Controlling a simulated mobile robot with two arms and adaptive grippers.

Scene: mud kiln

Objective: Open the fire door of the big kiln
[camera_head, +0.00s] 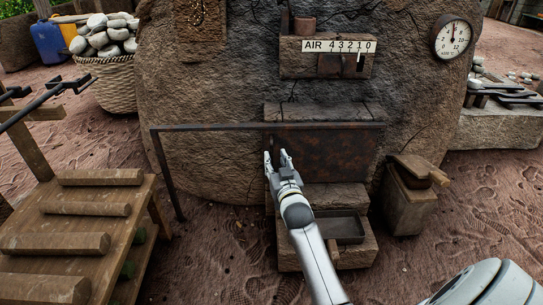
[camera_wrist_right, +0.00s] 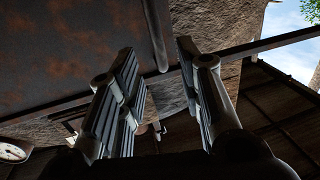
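The fire door (camera_head: 325,156) is a rusty brown metal plate low in the front of the big kiln (camera_head: 225,85). It looks closed in its stone surround. My right gripper (camera_head: 277,157) is at the door's left edge, its two fingers apart. In the right wrist view the rusty door (camera_wrist_right: 65,45) fills the upper left. A dark bar (camera_wrist_right: 155,30) at its edge ends near the gap between the open fingers (camera_wrist_right: 155,60). I see nothing gripped; contact with the bar cannot be told. My left gripper is out of view.
A thin iron rail (camera_head: 225,127) runs across in front of the door, with a leg at left. Below are a stone step and a dark tray (camera_head: 340,228). A wooden rack (camera_head: 95,215) stands left, a lidded box (camera_head: 408,200) right. An air gauge panel (camera_head: 325,58) is above.

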